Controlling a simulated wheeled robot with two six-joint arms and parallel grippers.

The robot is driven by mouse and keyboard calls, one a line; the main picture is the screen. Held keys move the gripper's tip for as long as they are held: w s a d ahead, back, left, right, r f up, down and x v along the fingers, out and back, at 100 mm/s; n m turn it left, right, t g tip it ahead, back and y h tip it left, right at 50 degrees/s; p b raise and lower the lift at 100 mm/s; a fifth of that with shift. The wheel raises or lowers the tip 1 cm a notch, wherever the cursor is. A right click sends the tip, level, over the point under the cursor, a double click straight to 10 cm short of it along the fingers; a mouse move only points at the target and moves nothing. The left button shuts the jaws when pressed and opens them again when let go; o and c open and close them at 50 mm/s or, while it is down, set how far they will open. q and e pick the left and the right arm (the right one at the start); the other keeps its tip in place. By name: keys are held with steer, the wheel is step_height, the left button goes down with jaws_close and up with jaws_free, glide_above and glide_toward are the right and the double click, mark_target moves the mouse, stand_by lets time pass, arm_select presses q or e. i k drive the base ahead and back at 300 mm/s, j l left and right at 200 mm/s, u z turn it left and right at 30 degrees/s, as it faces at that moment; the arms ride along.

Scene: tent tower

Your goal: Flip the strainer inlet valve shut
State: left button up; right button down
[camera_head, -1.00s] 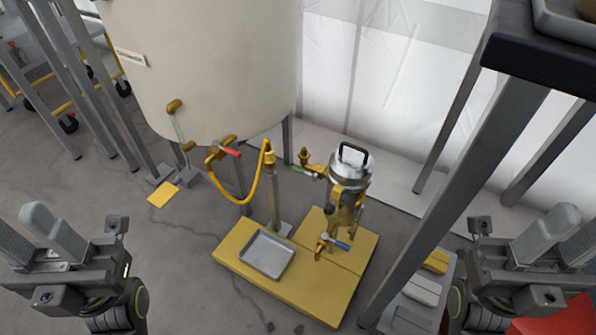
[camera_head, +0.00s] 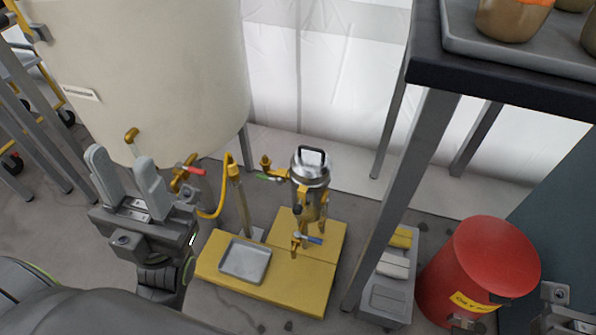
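The strainer (camera_head: 310,180) is a shiny metal canister with a black top handle, upright on a yellow platform. A brass inlet fitting (camera_head: 268,163) joins its upper left side, with a green-handled valve (camera_head: 270,178) there; the green lever points left. A blue-handled valve (camera_head: 308,239) sits at the strainer's bottom. My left gripper (camera_head: 122,162) is open and empty, fingers up, in front of the tank and well left of the green lever. My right gripper (camera_head: 560,300) shows only partly at the lower right edge; its fingers are out of view.
The cream tank (camera_head: 150,70) has a red-handled valve (camera_head: 190,170) and a yellow hose (camera_head: 222,195) close by my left gripper. A grey tray (camera_head: 245,261) lies on the yellow platform (camera_head: 295,285). A table leg (camera_head: 405,190) and red drum (camera_head: 480,265) stand right.

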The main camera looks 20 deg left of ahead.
mark_target(278, 181)
steer(key=z, duration=0.45)
steer(key=k+j+z, duration=0.1)
steer(key=z, duration=0.8)
steer(key=k+j+z, duration=0.15)
steer(key=z, duration=0.2)
steer(key=k+j+z, duration=0.1)
steer(key=z, duration=0.2)
steer(key=k+u, duration=0.15)
steer(key=u, duration=0.25)
steer(key=k+j+u, duration=0.1)
steer(key=u, duration=0.75)
steer(key=j+u, duration=0.15)
steer(key=u, duration=0.3)
steer(key=j+u, duration=0.1)
steer(key=u, duration=0.35)
steer(key=j+u, duration=0.1)
steer(key=u, duration=0.3)
steer(key=j+u, duration=0.1)
steer(key=u, duration=0.35)
